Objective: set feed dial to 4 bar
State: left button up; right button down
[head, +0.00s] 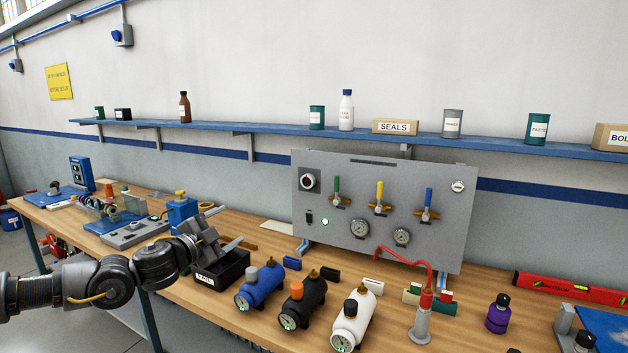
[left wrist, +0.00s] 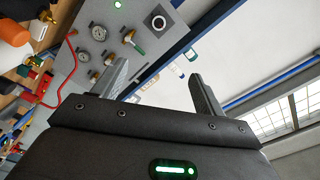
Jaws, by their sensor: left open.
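The grey test panel (head: 385,255) stands upright at the back of the bench. A round black dial with a pale centre (head: 310,180) sits at its upper left; it also shows in the left wrist view (left wrist: 157,22). Its scale is too small to read. Two gauges, a left one (head: 359,228) and a right one (head: 402,236), sit low on the panel. My left gripper (head: 226,227) is open and empty, left of the panel and apart from the dial. Its two fingers (left wrist: 158,72) show spread in the left wrist view. My right gripper is not in view.
Green, yellow and blue valve levers (head: 379,195) cross the panel's middle. A black bin (head: 222,272) lies below my left gripper. Blue, black and white cylinders (head: 262,285) stand in front of the panel. A red hose (head: 405,258) hangs from it. A shelf (head: 270,139) runs above.

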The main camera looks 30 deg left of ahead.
aim_at(307, 182)
jog(key=u, duration=0.05)
jog(key=i, duration=1)
jog(key=z, duration=0.05)
